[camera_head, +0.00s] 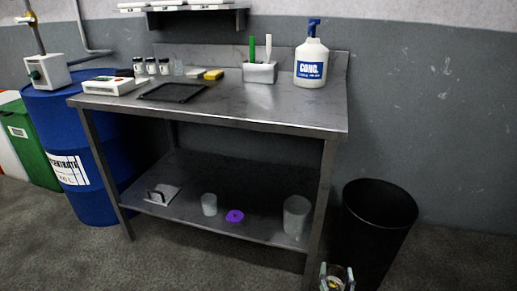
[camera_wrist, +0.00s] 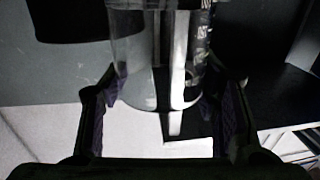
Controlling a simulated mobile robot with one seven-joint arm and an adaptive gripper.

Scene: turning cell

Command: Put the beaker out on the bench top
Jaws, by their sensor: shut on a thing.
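The clear glass beaker (camera_wrist: 145,92) stands between the two fingers of my gripper (camera_wrist: 166,98) in the wrist view, which touch it on both sides. My gripper also shows at the bottom edge of the head view (camera_head: 337,279), shut on the beaker, in front of the black bin and low to the right of the bench. The beaker's rim is cut off in the wrist view. The steel bench top (camera_head: 250,105) is higher up and to the left, with bare metal along its front and right side.
On the bench top are a white spray bottle (camera_head: 311,62), a pen holder (camera_head: 260,72), a black tray (camera_head: 172,92) and small jars (camera_head: 151,66). The lower shelf (camera_head: 185,220) holds several items, including a purple piece (camera_head: 235,216). A black bin (camera_head: 372,230) stands right of the bench.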

